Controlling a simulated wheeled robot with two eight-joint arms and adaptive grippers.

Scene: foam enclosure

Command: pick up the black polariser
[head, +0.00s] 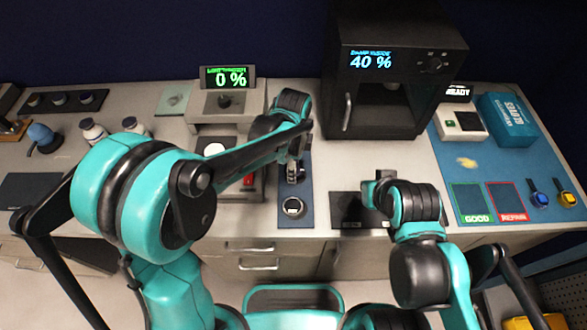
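A small round piece with a dark rim and pale face (293,207) lies on a narrow blue mat (297,220) at the table's front middle. It may be the black polariser, but I cannot be sure. My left gripper (294,176) points down over the same mat, just behind the round piece and apart from it in the picture. Its fingers are small and partly hidden, so I cannot tell whether they are open or hold anything. My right gripper (374,193) is over a black pad (350,212) to the right; its fingers are mostly hidden by the arm.
A light tester reading 0 % (228,100) stands behind my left forearm. A black cabinet reading 40 % (390,75) stands at the back. A dark tray of several round pieces (70,103) is far left. A blue mat (510,165) with GOOD and REPAIR areas lies right.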

